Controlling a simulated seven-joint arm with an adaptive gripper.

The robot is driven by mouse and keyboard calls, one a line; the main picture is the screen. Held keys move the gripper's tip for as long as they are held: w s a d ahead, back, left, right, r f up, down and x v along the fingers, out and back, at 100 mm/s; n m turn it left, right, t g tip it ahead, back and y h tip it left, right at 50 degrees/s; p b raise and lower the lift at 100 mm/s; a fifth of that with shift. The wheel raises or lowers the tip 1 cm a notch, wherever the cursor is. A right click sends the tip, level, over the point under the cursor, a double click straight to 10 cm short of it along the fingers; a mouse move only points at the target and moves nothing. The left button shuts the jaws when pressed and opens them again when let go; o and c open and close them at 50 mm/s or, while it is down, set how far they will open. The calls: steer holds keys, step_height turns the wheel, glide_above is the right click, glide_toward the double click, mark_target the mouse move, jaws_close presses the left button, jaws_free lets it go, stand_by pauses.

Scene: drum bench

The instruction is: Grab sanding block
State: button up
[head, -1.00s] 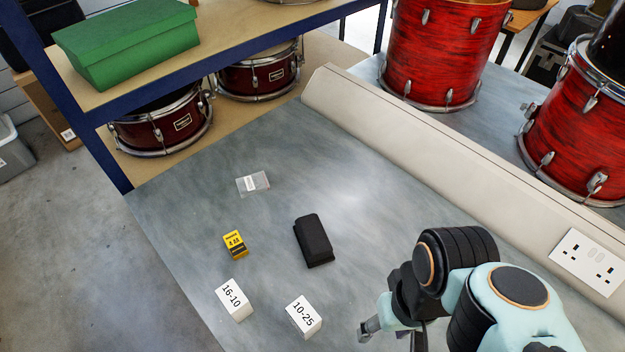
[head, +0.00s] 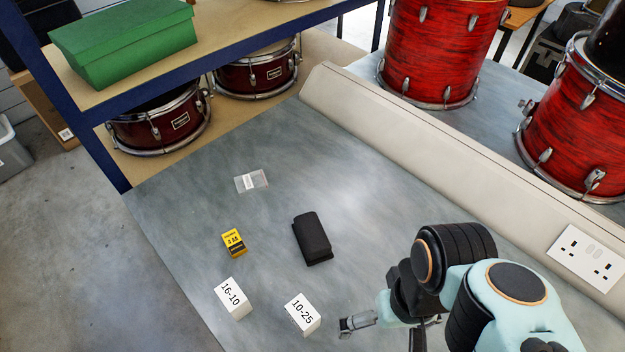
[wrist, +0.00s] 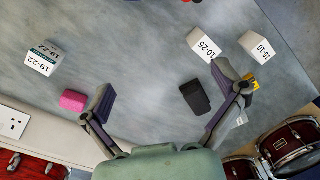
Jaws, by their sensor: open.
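A black rounded block (head: 312,238), which looks like the sanding block, lies flat on the grey bench top in the head view. In the wrist view it also shows (wrist: 195,97) between the fingers, nearer the right-hand one. My gripper (wrist: 163,82) is open and empty, with its fingers spread wide above the bench.
The wrist view also shows a pink block (wrist: 73,100) and a 19-22 box (wrist: 42,59). A pale trunking (head: 440,145) edges the bench.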

steer(key=w+r+t, duration=0.2)
steer(key=w+r, duration=0.1)
steer(key=w, duration=0.3)
steer(key=n, duration=0.2)
glide_above(312, 231)
steer(key=w+d, duration=0.3)
step_height(312, 231, down, 11)
steer(key=shift+n+g+h, duration=0.4)
steer(key=shift+n+g, duration=0.2)
steer(key=shift+g, duration=0.3)
steer(key=s+a+f, duration=0.1)
steer(key=f, duration=0.2)
steer(key=s+a+f, duration=0.1)
steer(key=f, duration=0.2)
steer(key=s+a+f, duration=0.1)
steer(key=f, duration=0.2)
steer(key=shift+f, duration=0.15)
step_height(312, 231, down, 5)
steer(key=shift+r, duration=0.1)
steer(key=shift+f, duration=0.6)
steer(key=c, duration=1.3)
